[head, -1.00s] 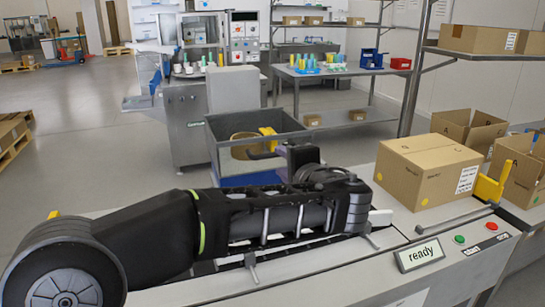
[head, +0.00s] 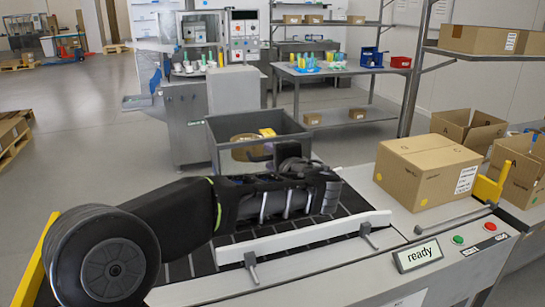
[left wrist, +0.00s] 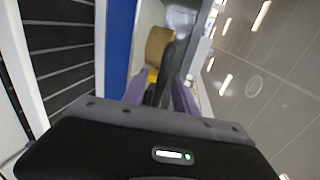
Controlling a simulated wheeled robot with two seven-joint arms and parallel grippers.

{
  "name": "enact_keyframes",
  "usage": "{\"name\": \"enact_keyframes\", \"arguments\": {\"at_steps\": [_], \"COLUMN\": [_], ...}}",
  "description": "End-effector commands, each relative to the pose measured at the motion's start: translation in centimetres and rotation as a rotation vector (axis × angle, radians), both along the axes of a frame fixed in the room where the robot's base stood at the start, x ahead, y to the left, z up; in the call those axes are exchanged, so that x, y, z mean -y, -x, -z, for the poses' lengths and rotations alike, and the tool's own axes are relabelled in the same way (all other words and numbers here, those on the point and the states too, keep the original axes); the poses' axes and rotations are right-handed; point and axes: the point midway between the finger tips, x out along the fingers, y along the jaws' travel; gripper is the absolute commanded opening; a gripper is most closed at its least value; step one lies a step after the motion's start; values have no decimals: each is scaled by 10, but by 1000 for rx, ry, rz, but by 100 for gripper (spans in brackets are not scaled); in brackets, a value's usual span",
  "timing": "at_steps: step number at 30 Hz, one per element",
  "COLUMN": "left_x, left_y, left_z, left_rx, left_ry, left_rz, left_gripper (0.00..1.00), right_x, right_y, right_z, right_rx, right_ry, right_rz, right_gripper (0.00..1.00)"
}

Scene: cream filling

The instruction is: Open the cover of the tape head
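The tape head shows as a tan tape roll (head: 243,152) with a yellow part (head: 268,132) at the far side of the conveyor. The tan roll (left wrist: 158,45) and a yellow piece (left wrist: 153,75) also show in the left wrist view, ahead of my fingers. My left gripper (head: 286,152) is just right of the tape head and partly hides it. In the left wrist view its two purple fingers (left wrist: 160,95) stand apart, with a dark upright piece (left wrist: 168,70) between or beyond them. I cannot tell whether they touch it. My right gripper is out of view.
The black conveyor belt (head: 205,262) and a white rail (head: 305,235) lie under and before my left arm. A closed carton (head: 420,170) stands to the right, near the "ready" sign (head: 418,255). A grey open-topped box (head: 285,125) stands behind the conveyor.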

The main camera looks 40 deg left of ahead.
Motion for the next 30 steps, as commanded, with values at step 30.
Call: {"name": "enact_keyframes", "arguments": {"at_steps": [30], "left_x": [0], "left_y": [0], "left_z": [0], "left_rx": [-1], "left_ry": [1], "left_rz": [0], "left_gripper": [0], "right_x": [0], "right_y": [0], "right_z": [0], "right_rx": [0], "right_ry": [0], "right_rz": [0], "right_gripper": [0]}}
